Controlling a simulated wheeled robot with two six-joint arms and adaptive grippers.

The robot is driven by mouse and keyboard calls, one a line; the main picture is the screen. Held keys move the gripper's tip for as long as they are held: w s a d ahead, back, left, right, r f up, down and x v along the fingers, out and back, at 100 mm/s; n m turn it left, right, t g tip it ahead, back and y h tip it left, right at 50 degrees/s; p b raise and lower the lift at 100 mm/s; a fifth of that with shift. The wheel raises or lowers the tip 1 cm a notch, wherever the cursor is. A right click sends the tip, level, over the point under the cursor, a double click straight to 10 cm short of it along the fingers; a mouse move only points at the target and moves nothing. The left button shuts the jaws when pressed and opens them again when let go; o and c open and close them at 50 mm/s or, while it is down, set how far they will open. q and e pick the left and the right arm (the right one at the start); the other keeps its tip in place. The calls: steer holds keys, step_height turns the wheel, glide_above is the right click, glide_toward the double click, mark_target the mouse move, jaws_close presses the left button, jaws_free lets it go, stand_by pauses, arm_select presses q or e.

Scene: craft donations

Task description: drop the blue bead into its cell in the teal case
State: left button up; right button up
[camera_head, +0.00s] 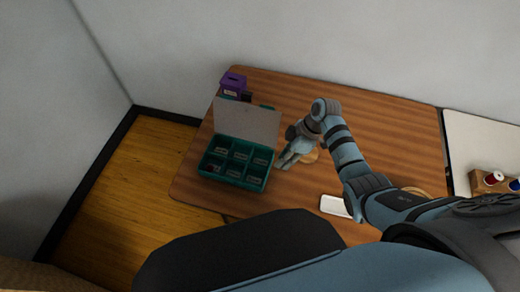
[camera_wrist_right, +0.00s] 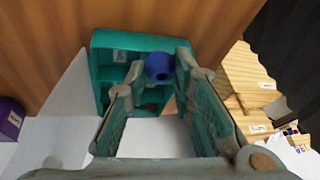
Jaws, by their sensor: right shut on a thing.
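The teal case (camera_head: 234,184) stands open on the wooden table, its pale lid (camera_head: 247,124) raised at the back. It has several cells with small labels. In the right wrist view the case (camera_wrist_right: 101,48) lies beyond the fingers, which hide part of its cells. The blue bead (camera_wrist_right: 158,66) is held between the tips of my right gripper (camera_head: 283,164). In the head view this gripper is just right of the case, and the bead cannot be made out. My left gripper is not in view.
A purple box (camera_head: 234,81) stands behind the lid. A round wooden piece (camera_head: 311,156) lies by my right gripper. A white flat item (camera_head: 333,206) lies near the front edge. Thread spools (camera_head: 494,177) stand on a pale surface at right. The table's back right is clear.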

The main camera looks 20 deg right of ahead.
steer(key=m, duration=0.2)
glide_toward(247, 166)
steer(key=s+a+r, duration=0.1)
steer(key=s+r, duration=0.1)
steer(key=s, duration=0.1)
steer(key=shift+t, duration=0.3)
step_height(247, 166, down, 6)
steer(key=b, duration=0.4)
steer(key=shift+s+b, duration=0.15)
steer(key=shift+b, duration=0.25)
steer(key=shift+a+f+b, duration=0.15)
steer(key=shift+f+b, duration=0.1)
steer(key=shift+b, duration=0.1)
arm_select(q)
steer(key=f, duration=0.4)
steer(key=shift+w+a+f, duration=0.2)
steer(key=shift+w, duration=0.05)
arm_select(e)
steer(key=shift+r, duration=0.1)
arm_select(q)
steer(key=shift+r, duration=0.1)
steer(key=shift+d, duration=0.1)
arm_select(e)
steer(key=o, duration=0.8)
steer(key=shift+r, duration=0.1)
